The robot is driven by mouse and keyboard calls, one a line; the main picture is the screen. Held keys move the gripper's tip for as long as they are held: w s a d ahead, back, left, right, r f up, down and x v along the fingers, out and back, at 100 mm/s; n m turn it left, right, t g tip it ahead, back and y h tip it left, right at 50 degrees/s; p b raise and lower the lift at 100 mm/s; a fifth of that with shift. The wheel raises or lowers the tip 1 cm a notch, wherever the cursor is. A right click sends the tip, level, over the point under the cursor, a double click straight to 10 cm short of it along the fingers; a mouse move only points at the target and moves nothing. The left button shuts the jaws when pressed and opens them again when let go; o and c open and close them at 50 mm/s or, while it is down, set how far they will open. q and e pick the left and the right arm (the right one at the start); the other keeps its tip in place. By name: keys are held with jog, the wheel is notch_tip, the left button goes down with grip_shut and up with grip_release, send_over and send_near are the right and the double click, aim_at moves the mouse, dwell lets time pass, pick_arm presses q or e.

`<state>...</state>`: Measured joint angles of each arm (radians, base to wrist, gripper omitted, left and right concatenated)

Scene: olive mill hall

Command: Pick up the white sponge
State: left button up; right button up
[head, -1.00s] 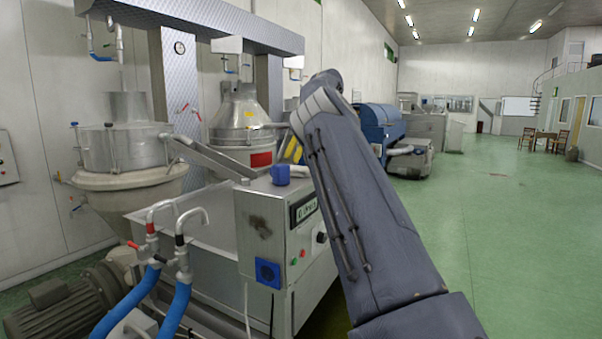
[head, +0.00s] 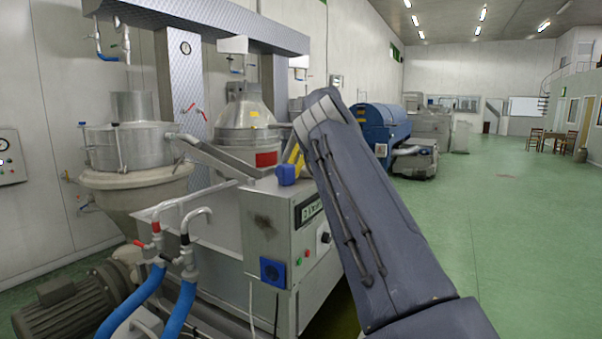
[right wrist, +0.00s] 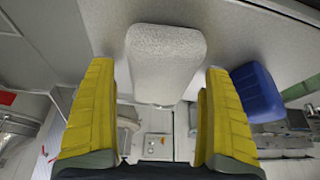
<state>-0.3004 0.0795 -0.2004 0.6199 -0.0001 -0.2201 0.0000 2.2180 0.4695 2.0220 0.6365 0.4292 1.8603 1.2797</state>
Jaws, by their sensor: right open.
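The white sponge (right wrist: 165,58) is a pale, rounded block with a rough surface. In the right wrist view it stands out between the two yellow fingers of my right gripper (right wrist: 158,72), which is open. Gaps show on both sides of the sponge, so neither finger appears to touch it. In the head view my right gripper (head: 293,157) shows only as a bit of yellow beside the grey arm, above the machine's top. I cannot make out the sponge there. My left gripper is not in view.
A blue block (head: 287,174) sits on the metal machine housing (head: 270,222); it also shows just right of the right finger in the right wrist view (right wrist: 257,92). A sloping metal chute (head: 215,155) lies to the left. Green floor at right is open.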

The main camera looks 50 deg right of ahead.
jog(key=shift+f, duration=0.25)
dwell(0.5)
jog(key=c, duration=1)
